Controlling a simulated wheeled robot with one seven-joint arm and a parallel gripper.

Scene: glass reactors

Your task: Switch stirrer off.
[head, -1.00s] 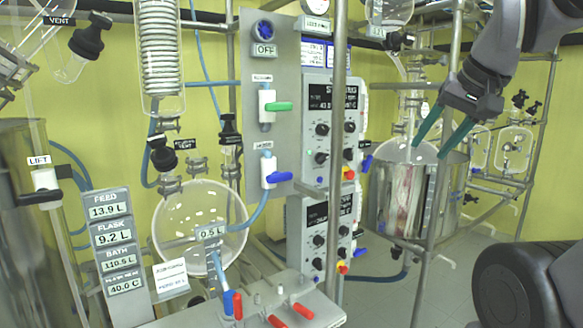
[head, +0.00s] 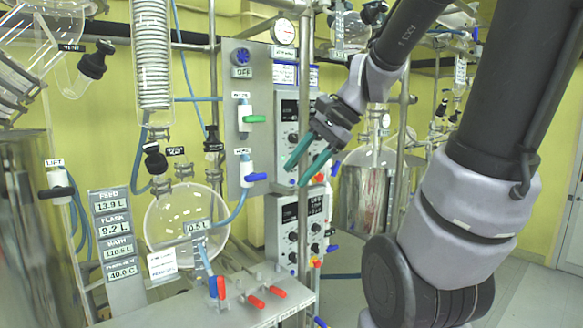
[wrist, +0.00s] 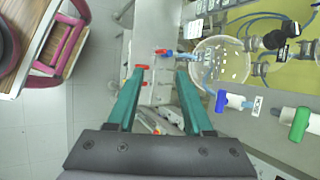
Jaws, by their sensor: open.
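Two grey control boxes with dark displays, black knobs and small coloured buttons stand one above the other: the upper box (head: 281,145) and the lower box (head: 286,242). Their lettering is too small to read surely, so I cannot tell which one is the stirrer's. A blue knob (head: 240,57) with an OFF sign (head: 243,72) sits atop the grey valve panel. My gripper (head: 296,176) has teal fingers, open and empty, in front of the upper box, covering part of it. In the wrist view the gripper (wrist: 161,76) points down past a bench.
Green (head: 255,118) and blue (head: 256,177) valve handles stick out from the panel, left of my gripper. A glass flask (head: 185,225) and a bench with red handles (head: 277,292) stand lower left. A metal post crosses near the boxes. A steel vessel (head: 362,195) stands behind.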

